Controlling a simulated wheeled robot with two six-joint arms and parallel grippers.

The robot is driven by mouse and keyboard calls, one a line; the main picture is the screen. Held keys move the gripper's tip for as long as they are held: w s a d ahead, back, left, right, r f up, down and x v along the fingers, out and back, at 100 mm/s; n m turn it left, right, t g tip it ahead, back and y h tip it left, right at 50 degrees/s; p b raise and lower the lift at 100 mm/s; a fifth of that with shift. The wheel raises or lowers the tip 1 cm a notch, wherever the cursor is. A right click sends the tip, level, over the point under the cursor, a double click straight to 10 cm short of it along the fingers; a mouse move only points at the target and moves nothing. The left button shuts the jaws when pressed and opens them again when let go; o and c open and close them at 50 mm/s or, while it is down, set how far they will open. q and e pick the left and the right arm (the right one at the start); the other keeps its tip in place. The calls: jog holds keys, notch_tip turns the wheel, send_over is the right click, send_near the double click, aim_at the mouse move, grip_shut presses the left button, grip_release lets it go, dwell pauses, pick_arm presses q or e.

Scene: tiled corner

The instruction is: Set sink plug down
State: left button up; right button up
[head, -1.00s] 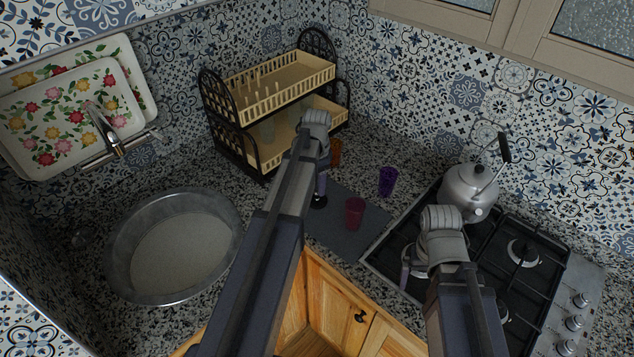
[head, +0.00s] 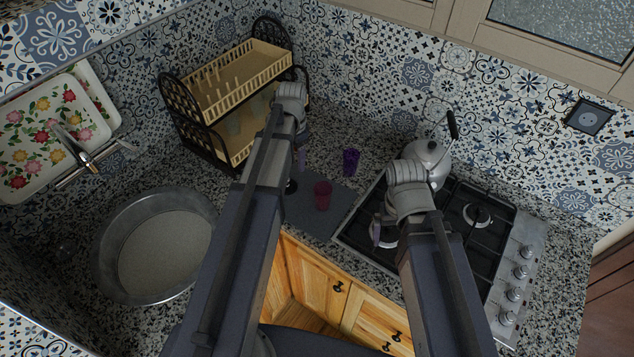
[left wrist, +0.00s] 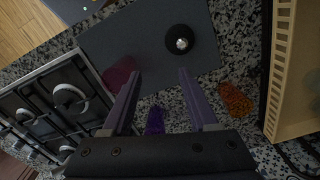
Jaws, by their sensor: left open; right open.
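The sink plug (left wrist: 179,43), a black disc with a small metal knob, lies on the dark grey mat (left wrist: 135,45) in the left wrist view. In the head view the plug (head: 291,186) shows partly beside my left arm. My left gripper (left wrist: 159,74) is open and empty above the mat, with the plug just past its fingertips. In the head view the left gripper (head: 301,160) is mostly hidden by its own arm. My right gripper (head: 376,231) is open over the stove's left side, partly hidden by its wrist.
A red cup (head: 323,195) stands on the mat and a purple cup (head: 351,162) behind it. An orange cup (left wrist: 236,101) is near the dish rack (head: 222,140). A kettle (head: 428,160) sits on the gas stove (head: 470,240). The metal sink (head: 118,225) is left.

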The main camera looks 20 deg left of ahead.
pick_arm(q)
jog(key=s+d+n+y, duration=0.1)
jog(key=s+d+n, duration=0.2)
jog(key=s+d, duration=1.4)
jog(key=d, duration=0.2)
jog(key=shift+s+d, duration=0.3)
jog(key=shift+r, duration=0.1)
